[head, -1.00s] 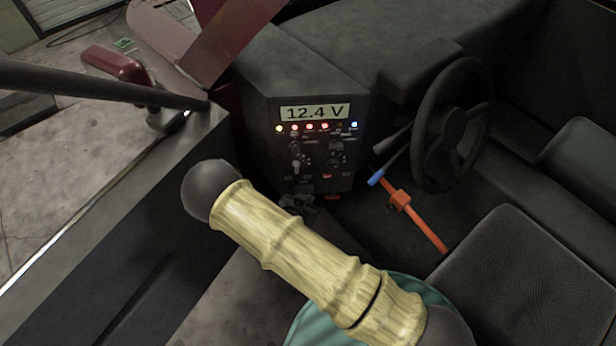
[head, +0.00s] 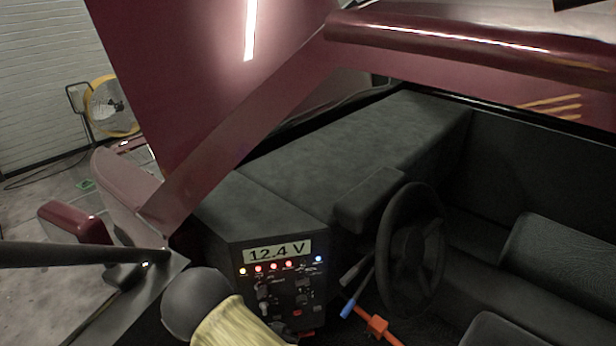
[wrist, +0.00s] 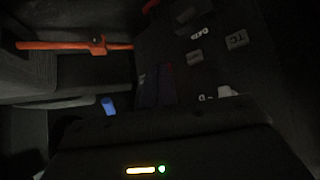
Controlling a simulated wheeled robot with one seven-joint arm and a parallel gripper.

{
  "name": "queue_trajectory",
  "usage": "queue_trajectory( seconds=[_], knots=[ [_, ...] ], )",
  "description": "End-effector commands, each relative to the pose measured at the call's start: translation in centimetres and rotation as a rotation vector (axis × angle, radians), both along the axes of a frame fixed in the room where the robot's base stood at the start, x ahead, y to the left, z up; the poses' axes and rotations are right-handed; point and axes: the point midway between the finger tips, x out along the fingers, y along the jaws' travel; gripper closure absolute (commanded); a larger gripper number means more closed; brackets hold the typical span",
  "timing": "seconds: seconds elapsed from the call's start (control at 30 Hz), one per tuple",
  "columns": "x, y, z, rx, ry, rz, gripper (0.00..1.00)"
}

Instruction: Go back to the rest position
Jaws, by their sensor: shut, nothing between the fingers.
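My gripper (wrist: 158,90) shows dimly in the wrist view, with its dark body and small yellow and green lights at the bottom. It is shut with nothing in it. In the wrist view it is in front of the dark control panel (wrist: 205,45), whose printed labels partly show. The control panel (head: 285,290) shows 12.4 V above a row of lit lamps, with knobs and switches below.
A steering wheel (head: 412,250) stands right of the panel. An orange bar (head: 378,326) and a blue-tipped lever (head: 348,308) are between them. Dark seats (head: 565,260) are at right. A red pillar (head: 235,125) and open door edge bound the left. A yellow fan (head: 110,105) stands beyond.

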Motion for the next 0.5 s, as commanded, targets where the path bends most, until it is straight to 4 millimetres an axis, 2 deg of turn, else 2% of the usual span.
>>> queue_trajectory(
  seconds=[0.03, 0.27, 0.5],
  knots=[
    [0.5, -0.7, 1.8, 0.029, 0.038, -0.012, 1.0],
    [0.8, -3.4, 7.9, 0.124, 0.204, 0.016, 1.0],
    [-0.3, -7.4, 14.9, 0.195, 0.325, 0.086, 1.0]
  ],
)
